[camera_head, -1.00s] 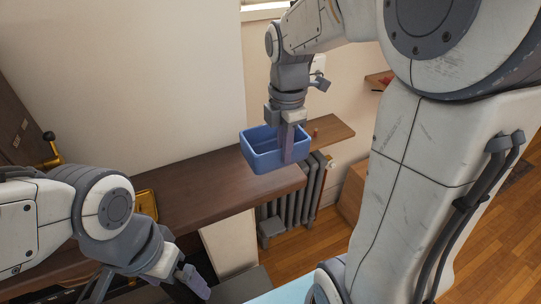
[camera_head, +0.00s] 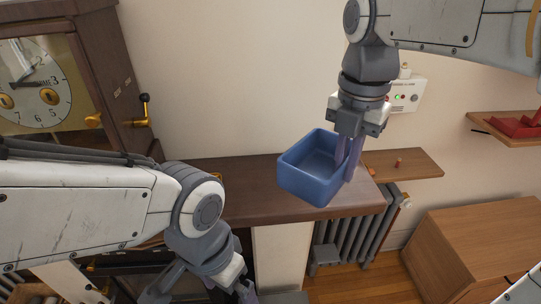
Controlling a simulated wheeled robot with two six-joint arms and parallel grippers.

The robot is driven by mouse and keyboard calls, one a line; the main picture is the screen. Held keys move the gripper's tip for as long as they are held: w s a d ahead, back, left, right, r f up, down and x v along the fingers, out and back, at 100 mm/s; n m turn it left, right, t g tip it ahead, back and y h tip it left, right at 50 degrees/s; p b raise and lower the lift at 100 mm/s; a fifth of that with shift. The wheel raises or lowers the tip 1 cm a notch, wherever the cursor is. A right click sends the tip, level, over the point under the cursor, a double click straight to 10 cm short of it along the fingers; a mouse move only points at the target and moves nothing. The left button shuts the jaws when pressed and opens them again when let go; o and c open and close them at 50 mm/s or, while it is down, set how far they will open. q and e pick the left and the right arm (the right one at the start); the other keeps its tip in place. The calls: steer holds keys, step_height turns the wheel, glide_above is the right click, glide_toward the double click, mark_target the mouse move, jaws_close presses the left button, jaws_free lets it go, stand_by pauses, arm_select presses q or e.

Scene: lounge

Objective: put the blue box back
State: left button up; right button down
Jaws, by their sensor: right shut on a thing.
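The blue box (camera_head: 306,178) is an open-topped bin with an empty inside, as far as I can see. My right gripper (camera_head: 347,176) comes down from above and is shut on the box's right wall. The box is in front of and over the dark wooden shelf (camera_head: 245,196), hiding part of its front edge. I cannot tell whether it touches the shelf. My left gripper (camera_head: 200,292) is low at the bottom left, apart from the box. Its fingers look spread and empty, partly cut off by the frame.
A small lighter shelf (camera_head: 412,164) with small pegs is right of the dark shelf. A radiator (camera_head: 352,240) stands below. A clock cabinet (camera_head: 70,75) is at left. A wooden cabinet (camera_head: 480,240) and a shelf with a red object (camera_head: 520,127) are at right.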

steer(key=w+a+f+p, duration=0.1)
steer(key=w+a+f, duration=0.1)
steer(key=w+a+f+p, duration=0.1)
steer(key=w+a+f, duration=0.1)
steer(key=a, duration=0.1)
steer(key=w+a+f, duration=0.2)
steer(key=a, duration=0.1)
steer(key=shift+w+a+f+p, duration=0.1)
steer(key=shift+w+a+p, duration=0.1)
steer(key=shift+p, duration=0.2)
step_height(320, 180, down, 3)
steer(key=shift+f+p, duration=0.1)
steer(key=shift+p, duration=0.35)
steer(key=shift+f, duration=0.45)
steer(key=shift+f, duration=0.1)
steer(key=c, duration=1.4)
jaws_free()
steer(key=shift+f, duration=0.1)
steer(key=o, duration=0.4)
steer(key=shift+o, duration=0.2)
